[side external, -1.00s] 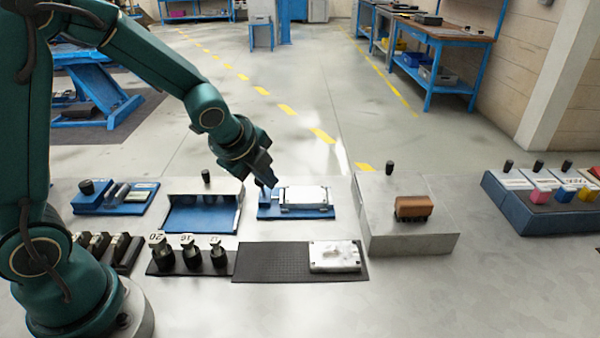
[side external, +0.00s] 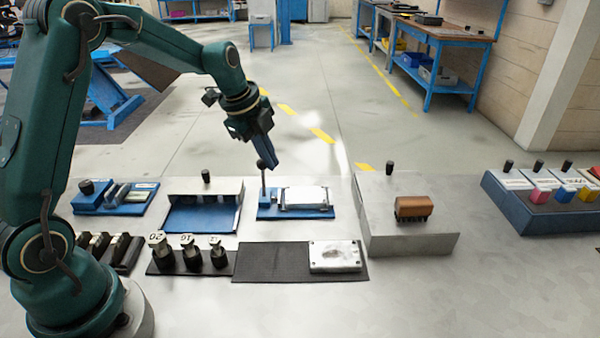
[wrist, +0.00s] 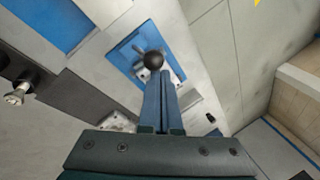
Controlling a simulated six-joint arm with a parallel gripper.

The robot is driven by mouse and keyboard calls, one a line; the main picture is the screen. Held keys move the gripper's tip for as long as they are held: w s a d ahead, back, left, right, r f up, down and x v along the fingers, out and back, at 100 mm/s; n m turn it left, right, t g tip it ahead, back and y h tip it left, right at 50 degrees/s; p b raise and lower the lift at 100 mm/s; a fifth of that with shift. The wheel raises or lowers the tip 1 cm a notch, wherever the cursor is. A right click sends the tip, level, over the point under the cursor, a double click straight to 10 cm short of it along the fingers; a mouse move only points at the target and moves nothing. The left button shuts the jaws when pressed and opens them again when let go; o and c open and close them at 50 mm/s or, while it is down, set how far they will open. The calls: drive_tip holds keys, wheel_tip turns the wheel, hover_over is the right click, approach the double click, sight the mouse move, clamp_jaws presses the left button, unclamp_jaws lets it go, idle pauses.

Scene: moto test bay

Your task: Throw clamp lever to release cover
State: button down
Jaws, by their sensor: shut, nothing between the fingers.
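The clamp fixture has a blue base (side external: 267,213) at the middle of the table. A pale metal cover (side external: 304,196) lies flat on it. The clamp lever (side external: 263,184) stands nearly upright at the base's left end, topped by a black ball knob (side external: 261,164). My gripper (side external: 268,166) is shut and empty, its tips at the knob. In the wrist view the shut fingertips (wrist: 160,73) sit right by the knob (wrist: 153,60), which partly hides the clamp. I cannot tell whether they touch.
A blue tray (side external: 200,216) with a knobbed metal back stands to the left. A grey block (side external: 410,243) carrying a brown brush (side external: 413,208) stands to the right. In front are a black mat (side external: 270,262) with a white plate (side external: 335,256) and several numbered weights (side external: 190,256).

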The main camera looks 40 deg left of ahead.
drive_tip(key=shift+w+a, duration=0.4)
drive_tip(key=shift+r, duration=0.1)
drive_tip(key=shift+r, duration=0.7)
drive_tip(key=shift+d, duration=0.1)
drive_tip(key=d, duration=0.4)
drive_tip(key=w+a+r, duration=0.1)
drive_tip(key=a+r, duration=0.3)
drive_tip(key=r, duration=0.5)
drive_tip(key=shift+w+a+r, duration=0.15)
drive_tip(key=shift+a+r, duration=0.05)
drive_tip(key=shift+a, duration=0.1)
